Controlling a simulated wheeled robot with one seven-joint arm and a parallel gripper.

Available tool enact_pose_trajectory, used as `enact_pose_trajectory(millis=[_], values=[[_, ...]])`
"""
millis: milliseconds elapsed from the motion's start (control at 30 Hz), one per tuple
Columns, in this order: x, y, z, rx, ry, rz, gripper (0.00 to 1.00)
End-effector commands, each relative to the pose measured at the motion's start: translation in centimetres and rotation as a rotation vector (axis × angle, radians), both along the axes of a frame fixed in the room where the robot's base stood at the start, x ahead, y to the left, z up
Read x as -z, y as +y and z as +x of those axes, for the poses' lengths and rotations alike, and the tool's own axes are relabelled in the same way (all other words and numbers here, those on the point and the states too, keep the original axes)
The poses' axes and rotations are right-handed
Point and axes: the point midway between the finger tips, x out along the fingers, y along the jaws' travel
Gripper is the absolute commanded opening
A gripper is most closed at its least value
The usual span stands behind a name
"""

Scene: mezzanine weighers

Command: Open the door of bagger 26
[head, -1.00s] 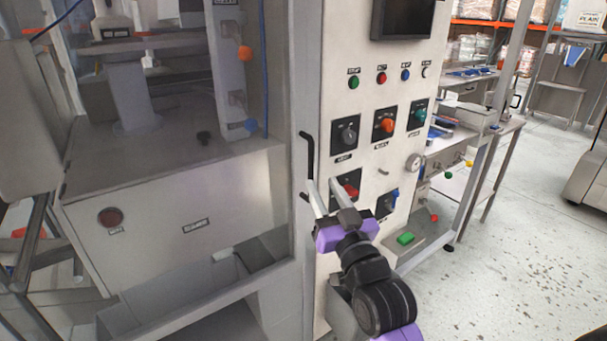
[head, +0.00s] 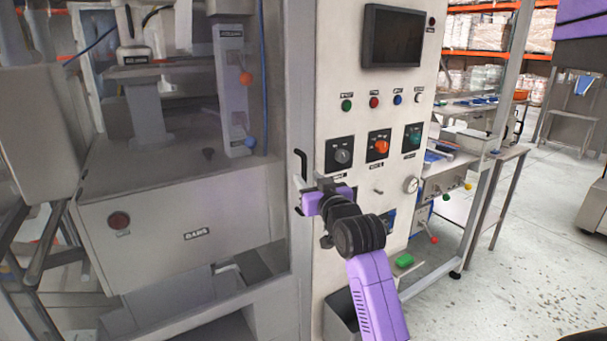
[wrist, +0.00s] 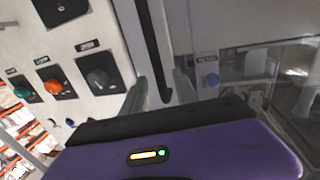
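The bagger's door is a clear panel on the left in the head view, in a grey frame. It looks closed. A black bar handle (head: 301,166) stands upright at its right edge, beside the control panel; it also shows in the wrist view (wrist: 158,45). My gripper (head: 305,195) is at the lower part of the handle. In the wrist view my gripper (wrist: 162,92) has its two grey fingers apart, one on each side of the handle, with small gaps visible. The fingertips are hard to see in the head view. I cannot read the machine's number.
The control panel (head: 350,105) right of the handle carries a dark screen (head: 392,36), several buttons and rotary knobs, close to my gripper. The speckled floor at right is mostly clear.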

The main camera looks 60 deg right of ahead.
Motion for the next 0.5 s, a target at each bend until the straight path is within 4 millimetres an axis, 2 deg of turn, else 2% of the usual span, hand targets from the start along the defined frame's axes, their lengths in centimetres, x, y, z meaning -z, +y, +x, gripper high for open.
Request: enact_pose_trajectory(millis=[200,500], values=[[-0.1,-1.9,2.1,0.000,0.000,0.000,0.36],[0.0,-2.5,2.7,0.000,-0.001,-0.001,0.36]])
